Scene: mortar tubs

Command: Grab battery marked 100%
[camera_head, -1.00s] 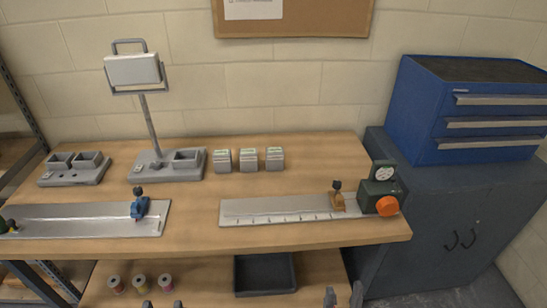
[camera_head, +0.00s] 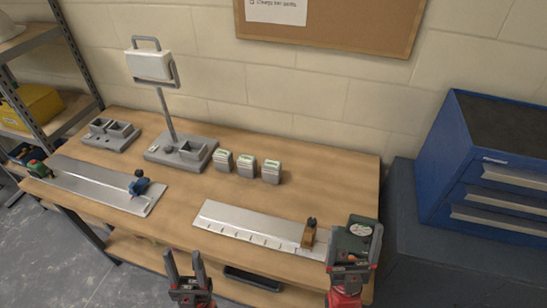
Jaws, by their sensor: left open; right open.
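Three small grey batteries with white and green labels stand upright in a row on the workbench: the left one (camera_head: 222,161), the middle one (camera_head: 246,167) and the right one (camera_head: 271,172). The label text is too small to read, so I cannot tell which is marked 100%. My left gripper (camera_head: 186,265) is open and empty in front of the bench's front edge, below the batteries in the picture. My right gripper (camera_head: 352,256) is open and empty at the lower right, overlapping the dark green device. Both are well apart from the batteries.
A lamp on a grey base (camera_head: 181,152) stands left of the batteries, with a grey holder (camera_head: 110,135) beyond. Metal rails with a blue clamp (camera_head: 139,184) and an orange-brown stop (camera_head: 309,233) lie in front. The dark green device (camera_head: 358,229) is at right. A blue drawer cabinet (camera_head: 480,150) stands beside the bench.

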